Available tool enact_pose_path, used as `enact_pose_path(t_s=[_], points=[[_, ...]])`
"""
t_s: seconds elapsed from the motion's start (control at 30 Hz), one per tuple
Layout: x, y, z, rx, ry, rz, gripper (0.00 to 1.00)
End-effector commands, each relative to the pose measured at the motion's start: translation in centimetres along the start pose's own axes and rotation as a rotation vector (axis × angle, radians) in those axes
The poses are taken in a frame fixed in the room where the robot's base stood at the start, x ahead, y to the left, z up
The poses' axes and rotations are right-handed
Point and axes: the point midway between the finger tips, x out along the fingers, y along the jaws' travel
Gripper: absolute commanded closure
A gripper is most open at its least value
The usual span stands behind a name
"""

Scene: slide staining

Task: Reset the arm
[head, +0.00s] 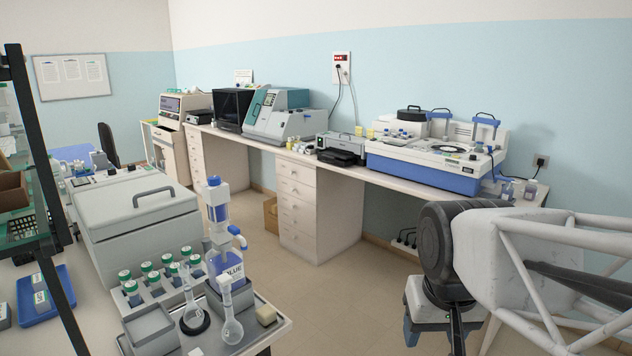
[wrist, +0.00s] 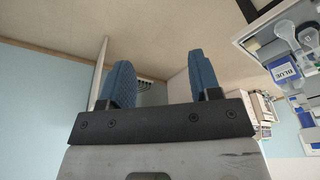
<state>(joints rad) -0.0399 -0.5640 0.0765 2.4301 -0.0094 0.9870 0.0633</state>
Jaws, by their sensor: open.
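My gripper (wrist: 163,82) shows in the wrist view with two blue fingers spread apart and nothing between them. Behind the fingers I see the floor and the side of a bench. In the head view, my arm is at the lower right, in front of the long wall bench (head: 335,215). The gripper's fingertips are not clearly visible there. The gripper is apart from the staining tray and its bottles at the lower middle.
A tray (head: 282,326) at lower middle holds green-capped jars (head: 148,267), flasks and a blue-labelled bottle (head: 226,265); the bottle also shows in the wrist view (wrist: 284,72). A grey lidded box (head: 140,215) stands behind it. Open floor (head: 320,290) lies between the tray and my arm.

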Motion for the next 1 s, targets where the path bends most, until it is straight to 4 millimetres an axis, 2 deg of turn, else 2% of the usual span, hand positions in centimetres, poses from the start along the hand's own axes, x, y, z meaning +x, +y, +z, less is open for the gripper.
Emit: enact_pose_path(t_s=[0.03,0.1,0.3,1.0], points=[[0.6,0.5,1.3,0.002,0.004,0.003,0.43],[1.3,1.0,2.7,0.002,0.011,0.005,0.43],[2.5,1.7,4.9,0.001,0.019,0.01,0.43],[2.7,1.7,5.1,0.0,0.02,0.01,0.43]])
